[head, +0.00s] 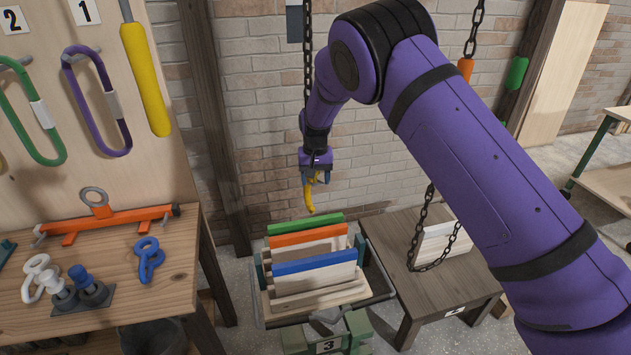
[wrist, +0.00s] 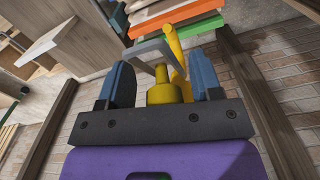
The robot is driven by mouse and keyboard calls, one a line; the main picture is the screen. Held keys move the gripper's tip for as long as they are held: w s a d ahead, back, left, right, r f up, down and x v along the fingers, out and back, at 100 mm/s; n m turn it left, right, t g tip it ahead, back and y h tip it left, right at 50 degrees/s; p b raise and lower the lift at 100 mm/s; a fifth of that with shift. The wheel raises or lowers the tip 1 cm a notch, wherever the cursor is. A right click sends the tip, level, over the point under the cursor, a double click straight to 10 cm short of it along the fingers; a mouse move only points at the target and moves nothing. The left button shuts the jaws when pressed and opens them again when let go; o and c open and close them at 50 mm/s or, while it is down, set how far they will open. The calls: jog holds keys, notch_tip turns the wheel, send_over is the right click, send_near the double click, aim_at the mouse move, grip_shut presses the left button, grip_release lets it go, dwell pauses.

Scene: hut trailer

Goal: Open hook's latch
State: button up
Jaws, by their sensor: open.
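A yellow hook (head: 309,198) hangs from the chain in front of the brick wall, just below my gripper (head: 318,177). In the wrist view, the hook's thick yellow base (wrist: 164,88) sits between the two blue fingers of my gripper (wrist: 162,78), with a visible space on both sides. The hook's yellow curved part (wrist: 177,52) extends past the fingertips. A grey angled piece (wrist: 150,48), which looks like the latch, lies beside the curved part, beyond the fingers. Whether the latch is open or closed I cannot tell.
Below the hook stands a crate (head: 258,308) with blue, orange and green-edged panels (head: 313,262). A dark wooden table (head: 405,315) is to its right, with a chain loop (head: 413,250) hanging over it. A wooden workbench (head: 110,305) with shackles stands at left.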

notch_tip(320, 180, up, 10)
jog(key=shift+f, duration=0.2)
dwell(0.3)
jog(key=s+d+r+m+t+y, duration=0.1)
jog(key=s+d+r, duration=0.7)
jog(key=d+r, duration=0.35)
jog(key=s+d+r+t+y, duration=0.1)
jog(key=s+d+r, duration=0.8)
jog(key=r, duration=0.4)
jog(key=s+d+t, duration=0.1)
jog(key=s+d, duration=0.3)
jog(key=s, duration=0.5)
jog(key=s+d+t+h, duration=0.1)
jog(key=s+d, duration=0.2)
jog(key=s, duration=0.6)
jog(key=s+d+r+t+h, duration=0.1)
jog(key=s+d, duration=0.3)
jog(key=s, duration=0.5)
jog(key=shift+s+d, duration=0.3)
jog(key=shift+s, duration=0.1)
